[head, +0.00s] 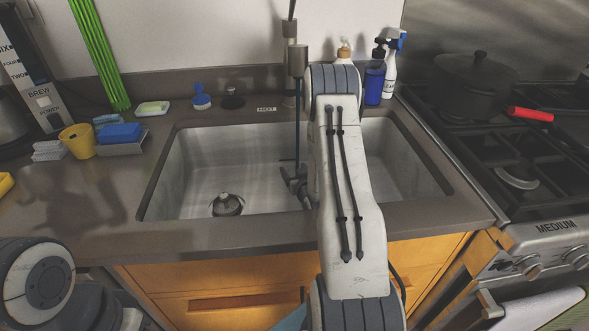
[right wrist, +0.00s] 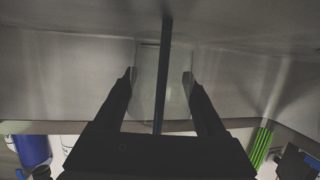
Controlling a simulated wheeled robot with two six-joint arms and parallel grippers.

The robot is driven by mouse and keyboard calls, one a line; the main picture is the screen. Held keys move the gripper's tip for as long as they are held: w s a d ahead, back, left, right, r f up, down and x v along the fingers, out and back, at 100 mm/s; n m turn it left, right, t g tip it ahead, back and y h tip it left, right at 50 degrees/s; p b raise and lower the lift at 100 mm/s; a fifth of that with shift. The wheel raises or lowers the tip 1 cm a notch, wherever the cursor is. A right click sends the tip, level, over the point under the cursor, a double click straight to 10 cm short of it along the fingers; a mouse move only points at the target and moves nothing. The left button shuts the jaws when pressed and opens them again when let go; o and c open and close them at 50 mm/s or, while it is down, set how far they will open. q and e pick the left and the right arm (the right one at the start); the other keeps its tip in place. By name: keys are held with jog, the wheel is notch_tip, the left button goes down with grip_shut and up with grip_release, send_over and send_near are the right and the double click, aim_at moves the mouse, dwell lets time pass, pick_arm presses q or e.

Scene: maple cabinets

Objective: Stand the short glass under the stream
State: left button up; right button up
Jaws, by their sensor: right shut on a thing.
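The short glass (right wrist: 147,80) is clear and hard to see, between the two fingers of my right gripper (right wrist: 158,78) in the right wrist view. That gripper is shut on it. In the head view the right gripper (head: 296,186) is down inside the sink, partly hidden by my arm, and I cannot make out the glass there. The stream (head: 297,125) falls as a thin dark line from the faucet (head: 297,62) close to this gripper. In the wrist view the stream (right wrist: 167,30) crosses the glass's outline and shows beyond it. My left gripper is out of view.
The sink (head: 195,160) has a drain strainer (head: 227,205) on its floor, left of the gripper. Soap bottles (head: 375,82) stand behind on the right. A yellow cup (head: 77,142) and sponges (head: 119,133) sit at left. The stove (head: 515,160) is at right.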

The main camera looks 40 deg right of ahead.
jog(key=shift+f+b, duration=0.4)
jog(key=shift+f, duration=0.05)
dwell(0.4)
